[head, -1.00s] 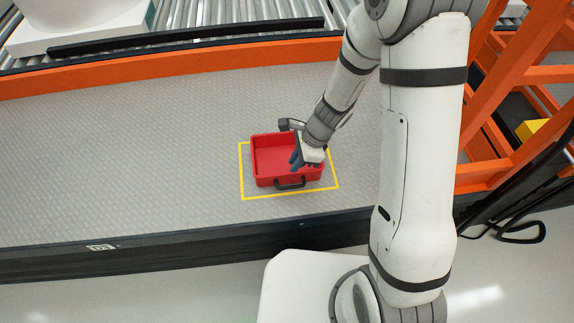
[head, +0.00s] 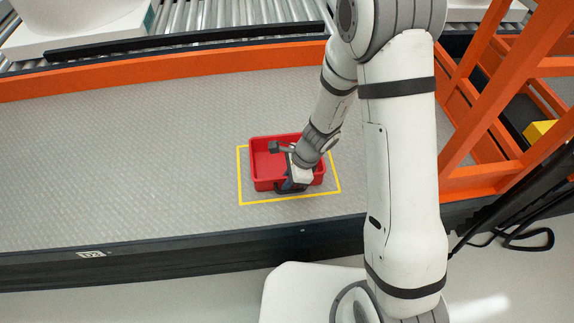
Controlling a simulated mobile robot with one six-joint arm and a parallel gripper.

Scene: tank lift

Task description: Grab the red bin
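The red bin (head: 264,170) sits inside a yellow outlined rectangle (head: 241,190) on the grey textured platform. It is open at the top, and its inside looks empty where it shows. A dark handle is on its near side. My gripper (head: 290,186) is over the right part of the bin, low at the near wall by the handle. The wrist hides the bin's right part and most of the handle. The fingers are small and partly hidden, so whether they are open, or closed on the handle, does not show.
An orange rail (head: 160,68) and a roller conveyor (head: 210,14) run behind the platform. An orange frame (head: 490,95) stands at the right, with a yellow block (head: 538,131) behind it. The platform (head: 130,150) left of the bin is clear.

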